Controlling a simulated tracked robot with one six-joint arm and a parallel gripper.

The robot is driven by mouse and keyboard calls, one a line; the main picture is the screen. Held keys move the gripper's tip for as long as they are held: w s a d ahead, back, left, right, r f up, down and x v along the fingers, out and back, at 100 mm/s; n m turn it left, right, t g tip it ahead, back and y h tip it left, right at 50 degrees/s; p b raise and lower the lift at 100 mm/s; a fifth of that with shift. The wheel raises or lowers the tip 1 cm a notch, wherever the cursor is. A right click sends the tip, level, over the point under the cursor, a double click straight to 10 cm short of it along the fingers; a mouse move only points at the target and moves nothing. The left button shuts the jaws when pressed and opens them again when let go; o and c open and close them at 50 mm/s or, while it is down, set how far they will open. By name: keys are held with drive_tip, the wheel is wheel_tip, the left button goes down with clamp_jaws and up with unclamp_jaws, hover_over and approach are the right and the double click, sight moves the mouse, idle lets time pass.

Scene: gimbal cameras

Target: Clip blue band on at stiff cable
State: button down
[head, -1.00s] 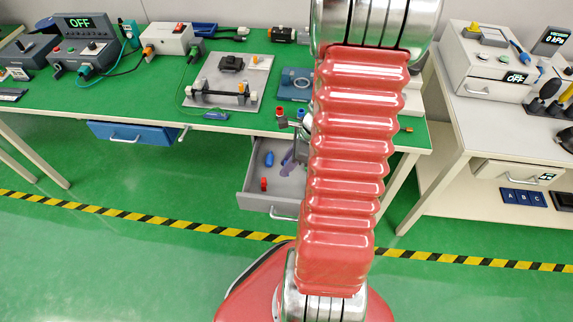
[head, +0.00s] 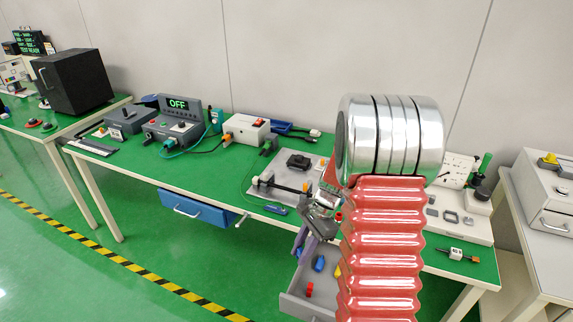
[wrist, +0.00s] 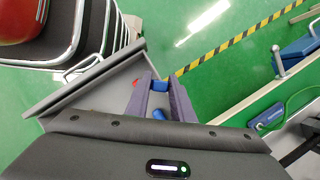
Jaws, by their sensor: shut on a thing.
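My gripper (wrist: 161,88) has two purple fingers and is shut on a small blue band (wrist: 160,85), which shows between the fingertips in the wrist view. In the head view my gripper (head: 299,243) is at the front edge of the green bench, over the open drawer; the band is hidden there. A dark straight rod (head: 285,187) with pale and orange end pieces lies across a grey plate (head: 257,200) on the bench, up and left of my gripper. It may be the stiff cable; I cannot tell for sure.
The open grey drawer (head: 300,307) holds a blue piece (head: 319,263), a red piece (head: 309,289) and a yellow one (head: 337,270). A blue drawer (head: 196,207) hangs farther left. A blue-handled tool (head: 275,210) lies near the bench edge. Boxes with leads stand behind.

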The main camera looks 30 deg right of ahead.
drive_tip(key=w+a+r+n+g+h, duration=0.2)
drive_tip(key=w+a+r+n, duration=0.1)
drive_tip(key=w+a+n, duration=0.3)
drive_tip(key=w+a+r+n+g+h, duration=0.2)
drive_tip(key=w+a+r+n, duration=0.2)
drive_tip(key=a+n, duration=0.7)
drive_tip(key=w+n, duration=0.1)
drive_tip(key=w, duration=0.1)
drive_tip(key=shift+w+a+r+g, duration=0.25)
drive_tip(key=shift+w+g, duration=0.05)
drive_tip(key=shift+w, duration=0.1)
drive_tip(key=shift+w, duration=0.15)
